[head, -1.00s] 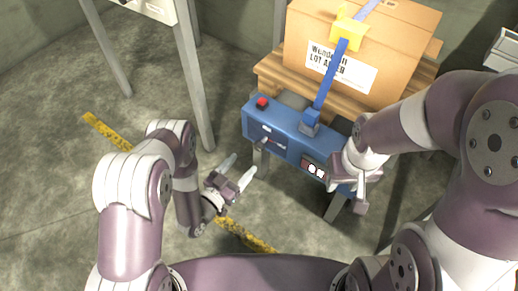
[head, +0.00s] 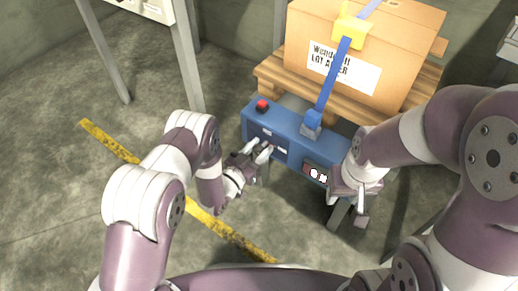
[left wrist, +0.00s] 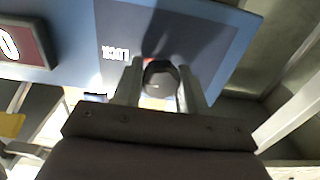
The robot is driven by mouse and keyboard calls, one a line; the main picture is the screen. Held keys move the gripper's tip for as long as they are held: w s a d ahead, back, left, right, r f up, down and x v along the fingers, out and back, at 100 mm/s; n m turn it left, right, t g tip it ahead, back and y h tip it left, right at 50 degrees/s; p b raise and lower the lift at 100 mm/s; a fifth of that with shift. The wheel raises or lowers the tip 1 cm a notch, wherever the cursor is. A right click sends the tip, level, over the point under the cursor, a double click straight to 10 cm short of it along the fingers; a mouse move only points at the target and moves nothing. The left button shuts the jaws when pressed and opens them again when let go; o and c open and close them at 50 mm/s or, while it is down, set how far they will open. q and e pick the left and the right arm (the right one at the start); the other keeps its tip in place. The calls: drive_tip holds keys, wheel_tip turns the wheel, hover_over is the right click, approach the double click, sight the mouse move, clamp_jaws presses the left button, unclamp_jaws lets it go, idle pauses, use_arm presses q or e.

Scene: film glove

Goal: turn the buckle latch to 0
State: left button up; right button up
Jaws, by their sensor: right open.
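The blue machine (head: 292,133) has a dark panel on its front. In the left wrist view, a round black knob (left wrist: 160,80) sits on this panel (left wrist: 200,30), beside a white label that appears to read LOCK, upside down. I take this knob for the latch; its setting is not readable. My left gripper (head: 258,149) is at the panel, and in the left wrist view its fingers (left wrist: 160,88) stand on both sides of the knob. Whether they press on it is unclear. My right gripper (head: 352,203) is open and empty in front of the machine's right end.
A lit display (head: 316,174) is on the machine's right front, and a red button (head: 262,105) on its top left. Behind are a carton (head: 400,50) on a wooden pallet (head: 275,78), a blue strap (head: 333,75) and a yellow buckle (head: 350,30).

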use_arm(q)
drive_tip(key=shift+n+p, duration=0.3)
drive_tip(key=shift+n, duration=0.1)
drive_tip(key=shift+r+n+p, duration=0.1)
drive_tip(key=shift+n+p, duration=0.45)
drive_tip(key=shift+n, duration=0.55)
drive_tip(key=n+p, duration=0.2)
drive_tip(key=n, duration=0.3)
drive_tip(key=shift+a, duration=0.1)
drive_tip(key=n+p, duration=0.1)
drive_tip(key=n, duration=0.3)
drive_tip(key=shift+w+n, duration=0.1)
drive_tip(key=shift+n, duration=0.3)
drive_tip(key=n, duration=0.1)
drive_tip(key=n+p, duration=0.1)
drive_tip(key=n, duration=0.3)
drive_tip(key=shift+a+f, duration=0.1)
drive_tip(key=shift+f, duration=0.15)
drive_tip(key=o, duration=1)
